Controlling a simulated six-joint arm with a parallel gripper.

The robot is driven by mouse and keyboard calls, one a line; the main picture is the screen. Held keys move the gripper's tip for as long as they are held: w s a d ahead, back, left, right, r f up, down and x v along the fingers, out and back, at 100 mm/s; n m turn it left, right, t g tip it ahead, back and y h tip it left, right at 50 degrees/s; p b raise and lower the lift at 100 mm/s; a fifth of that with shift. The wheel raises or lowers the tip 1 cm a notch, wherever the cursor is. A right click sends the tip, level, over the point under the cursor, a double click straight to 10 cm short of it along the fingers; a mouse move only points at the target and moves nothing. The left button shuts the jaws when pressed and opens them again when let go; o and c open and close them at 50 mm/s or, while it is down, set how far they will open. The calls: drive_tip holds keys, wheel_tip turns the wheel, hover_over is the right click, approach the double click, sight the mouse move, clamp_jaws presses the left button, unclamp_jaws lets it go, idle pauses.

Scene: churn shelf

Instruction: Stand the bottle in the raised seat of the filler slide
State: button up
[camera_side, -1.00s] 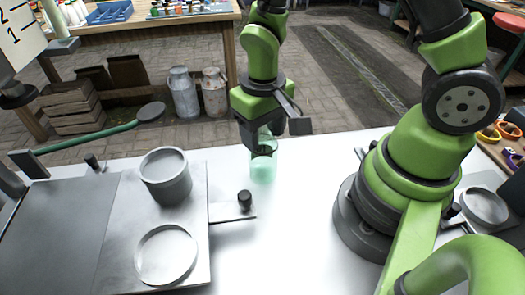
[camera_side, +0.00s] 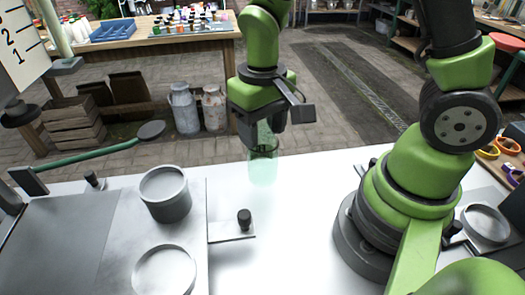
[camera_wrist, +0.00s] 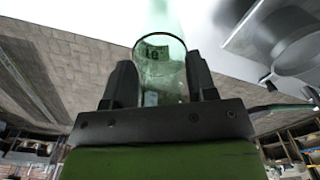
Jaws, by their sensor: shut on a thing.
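The bottle (camera_side: 262,172) is a translucent pale green cylinder. My gripper (camera_side: 265,146) is shut on its upper part and holds it upright above the white table. It also shows between the two dark fingers in the wrist view (camera_wrist: 160,72), with a dark label-like patch inside its outline. The filler slide (camera_side: 62,235) is a grey plate at the left of the side view. Its raised seat (camera_side: 168,208) is a round grey cup, left of the bottle and apart from it. The bottle's base is faint, so its exact height is unclear.
A low round ring (camera_side: 165,275) lies on the slide in front of the raised seat. A bracket with a black knob (camera_side: 244,219) stands between slide and arm. A green hose-like rod (camera_side: 95,147) runs behind. The table middle is clear.

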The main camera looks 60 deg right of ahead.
wheel_tip(320, 180, up, 19)
drive_tip(key=w+a+f, duration=0.1)
drive_tip(key=w+a, duration=0.3)
drive_tip(key=a, duration=0.4)
drive_tip(key=w+a, duration=0.4)
drive_tip(key=a, duration=0.4)
wheel_tip(320, 180, down, 8)
drive_tip(key=shift+f, duration=0.15)
idle(0.7)
drive_tip(key=shift+f, duration=0.6)
drive_tip(key=shift+f, duration=0.45)
idle(0.5)
